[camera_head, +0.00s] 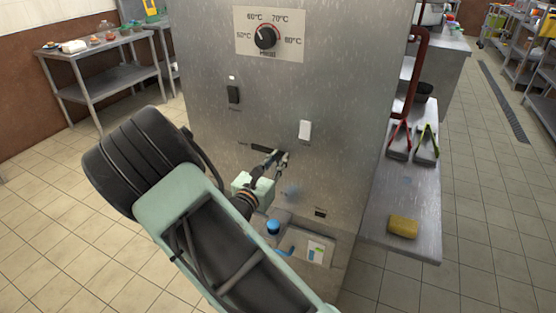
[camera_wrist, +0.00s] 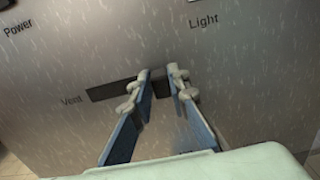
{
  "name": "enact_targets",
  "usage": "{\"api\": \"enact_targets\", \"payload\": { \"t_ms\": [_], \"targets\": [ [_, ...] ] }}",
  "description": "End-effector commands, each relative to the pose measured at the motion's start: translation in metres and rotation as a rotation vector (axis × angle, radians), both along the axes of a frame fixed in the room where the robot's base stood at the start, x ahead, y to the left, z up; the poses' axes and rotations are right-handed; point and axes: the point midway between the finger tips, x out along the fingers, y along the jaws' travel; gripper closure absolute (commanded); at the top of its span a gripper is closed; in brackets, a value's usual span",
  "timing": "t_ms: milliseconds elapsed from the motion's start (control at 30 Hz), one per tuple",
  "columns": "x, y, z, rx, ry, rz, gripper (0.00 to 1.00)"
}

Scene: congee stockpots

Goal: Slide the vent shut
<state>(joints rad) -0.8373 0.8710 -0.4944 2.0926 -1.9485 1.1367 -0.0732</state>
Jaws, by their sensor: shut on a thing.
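The vent is a dark horizontal slot (camera_wrist: 110,90) in a steel cabinet front, labelled "Vent" at its left end in the wrist view. It also shows in the head view (camera_head: 259,147), left of my fingertips. My gripper (camera_wrist: 160,80) is at the right part of the slot, its two fingers apart with a small dark piece between them, which I take to be the vent's slider knob. The fingers and their tips hide much of the knob and the slot's right end. In the head view my gripper (camera_head: 277,158) reaches the panel from below.
A temperature dial (camera_head: 266,37) is above, with a black switch (camera_head: 233,94) and a white light switch (camera_head: 305,130) below it. A recessed bay with a blue knob (camera_head: 273,227) is under the vent. A steel side shelf (camera_head: 410,190) with a yellow sponge (camera_head: 403,227) stands at right.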

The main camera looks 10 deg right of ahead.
Motion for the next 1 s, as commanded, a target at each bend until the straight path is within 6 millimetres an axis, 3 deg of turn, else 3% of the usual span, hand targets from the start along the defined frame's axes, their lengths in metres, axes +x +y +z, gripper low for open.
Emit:
{"api": "enact_targets", "payload": {
  "t_ms": [167, 600, 1000],
  "targets": [
    [0.006, 0.008, 0.000, 0.002, -0.003, 0.001, 1.00],
    [0.052, 0.071, 0.001, 0.000, -0.004, 0.002, 1.00],
    [0.057, 0.079, 0.002, 0.001, -0.002, 0.006, 1.00]
  ]
}}
